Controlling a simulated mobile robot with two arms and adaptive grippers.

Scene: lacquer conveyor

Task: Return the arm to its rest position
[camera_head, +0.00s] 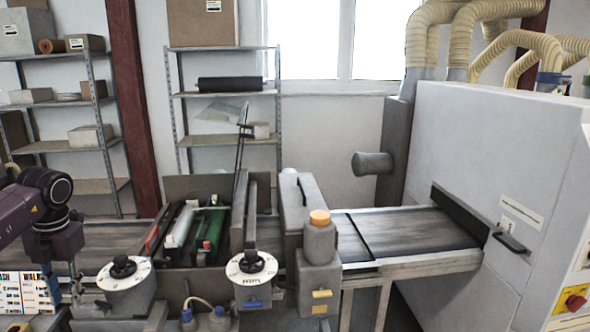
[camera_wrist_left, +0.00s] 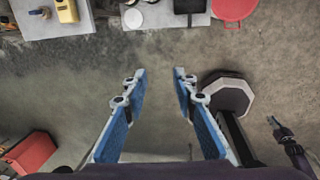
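My left arm (camera_head: 45,215), purple and black, comes in at the left edge of the head view, in front of the conveyor's left end. Its gripper hangs below the wrist; a blue finger (camera_head: 53,285) shows beside a printed card. In the left wrist view my left gripper (camera_wrist_left: 160,72) is open, its two blue-padded fingers apart with only bare floor between them. It holds nothing.
The lacquer conveyor (camera_head: 410,232) runs across the head view into a large grey machine (camera_head: 480,170). Two dial units (camera_head: 125,290) stand along its front. Shelves (camera_head: 228,95) line the wall. The wrist view shows a red box (camera_wrist_left: 30,153) and a red round thing (camera_wrist_left: 233,9) around open floor.

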